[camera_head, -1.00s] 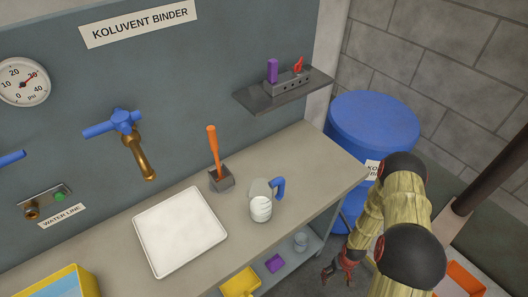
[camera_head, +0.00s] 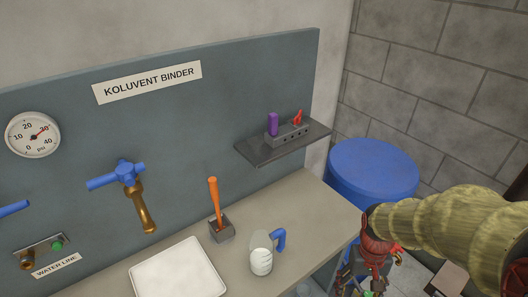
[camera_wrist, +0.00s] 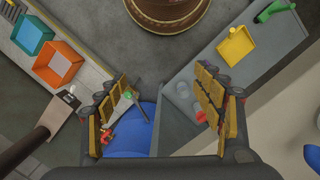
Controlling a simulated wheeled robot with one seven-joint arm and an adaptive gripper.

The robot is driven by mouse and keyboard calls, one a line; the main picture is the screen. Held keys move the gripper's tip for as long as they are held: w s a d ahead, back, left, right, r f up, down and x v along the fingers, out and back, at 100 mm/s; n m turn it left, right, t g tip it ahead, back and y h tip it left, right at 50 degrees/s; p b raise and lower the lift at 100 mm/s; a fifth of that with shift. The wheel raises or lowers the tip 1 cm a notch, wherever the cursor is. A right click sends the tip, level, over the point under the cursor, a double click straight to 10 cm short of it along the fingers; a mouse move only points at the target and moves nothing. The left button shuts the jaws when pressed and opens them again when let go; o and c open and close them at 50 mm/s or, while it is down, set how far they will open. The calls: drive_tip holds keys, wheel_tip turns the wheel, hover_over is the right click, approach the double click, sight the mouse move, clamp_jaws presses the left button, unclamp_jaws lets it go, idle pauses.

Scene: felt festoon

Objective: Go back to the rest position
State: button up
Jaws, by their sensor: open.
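My gripper (camera_head: 370,278) hangs at the lower right in the head view, beyond the right end of the workbench. It is partly cut off by the frame edge and hidden by my arm. In the wrist view my gripper (camera_wrist: 164,98) has its two padded fingers spread wide apart, with nothing between them. It points down towards the floor and the lower shelf. My arm comes in from the right edge of the head view.
A blue drum (camera_head: 372,170) stands close behind my gripper. The workbench (camera_head: 320,205) holds a jug (camera_head: 261,262), a white tray (camera_head: 175,278) and an orange-handled tool (camera_head: 215,200). A wall shelf (camera_head: 270,148) hangs above. An orange bin (camera_wrist: 58,64) and a yellow scoop (camera_wrist: 236,45) lie below.

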drive_tip(key=s+a+r+t, duration=0.1)
drive_tip(key=a+r+t, duration=0.1)
drive_tip(key=r, duration=0.5)
drive_tip(key=s+a+r+n+t, duration=0.1)
drive_tip(key=s+a+r+t, duration=0.1)
drive_tip(key=r, duration=0.6)
drive_tip(key=s+a+r+t+p, duration=0.1)
drive_tip(key=a+r+t, duration=0.1)
drive_tip(key=r, duration=0.5)
drive_tip(key=shift+s+a+r+n+t, duration=0.15)
drive_tip(key=shift+s+a+n+t, duration=0.2)
drive_tip(key=shift+t, duration=0.25)
